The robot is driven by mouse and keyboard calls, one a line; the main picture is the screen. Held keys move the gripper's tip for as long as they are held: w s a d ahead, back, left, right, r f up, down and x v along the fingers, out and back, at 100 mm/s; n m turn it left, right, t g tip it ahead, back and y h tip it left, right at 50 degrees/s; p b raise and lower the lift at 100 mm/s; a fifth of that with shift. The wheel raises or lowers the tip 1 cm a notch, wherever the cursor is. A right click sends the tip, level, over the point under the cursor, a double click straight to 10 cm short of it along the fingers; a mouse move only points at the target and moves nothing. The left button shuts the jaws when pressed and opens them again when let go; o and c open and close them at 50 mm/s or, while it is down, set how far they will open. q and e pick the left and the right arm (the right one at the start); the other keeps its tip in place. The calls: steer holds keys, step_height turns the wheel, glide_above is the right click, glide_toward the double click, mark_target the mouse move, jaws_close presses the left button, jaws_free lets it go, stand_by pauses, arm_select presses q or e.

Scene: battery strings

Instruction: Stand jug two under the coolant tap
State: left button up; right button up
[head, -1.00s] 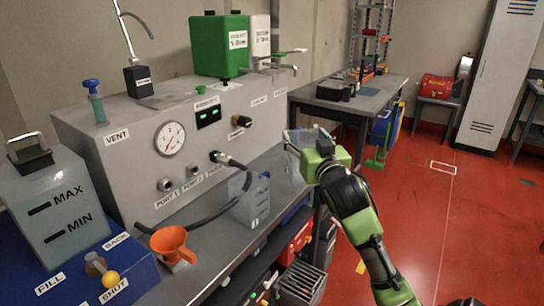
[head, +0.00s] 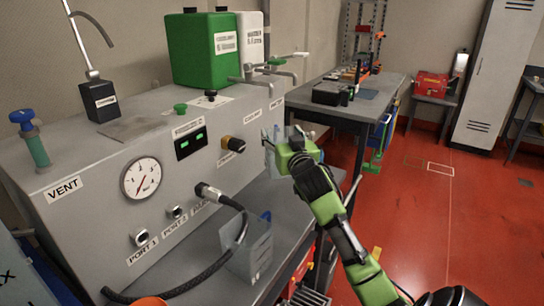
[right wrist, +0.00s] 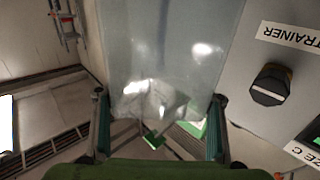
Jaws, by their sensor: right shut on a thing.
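My right gripper (head: 282,142) is shut on a translucent pale jug (head: 269,157). It holds the jug in the air beside the right end of the grey panel unit, below and in front of the taps. In the right wrist view the jug (right wrist: 165,55) fills the space between the two fingers; no number shows on it. I cannot read which is coolant. My left gripper is out of view.
A green tank (head: 205,50) and a white tank (head: 251,38) stand on the panel unit (head: 100,165). A black hose (head: 205,275) loops from a port across the bench. A farther table (head: 345,108) stands behind the gripper. The red floor at right is clear.

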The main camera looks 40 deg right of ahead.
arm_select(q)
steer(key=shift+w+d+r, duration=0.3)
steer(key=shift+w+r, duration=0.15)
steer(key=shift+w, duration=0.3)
arm_select(e)
steer(key=w+d+f, duration=0.2)
steer(key=w+f, duration=0.5)
steer(key=f, duration=0.3)
steer(key=shift+d, duration=0.25)
steer(key=shift+f, duration=0.1)
steer(key=o, duration=1.6)
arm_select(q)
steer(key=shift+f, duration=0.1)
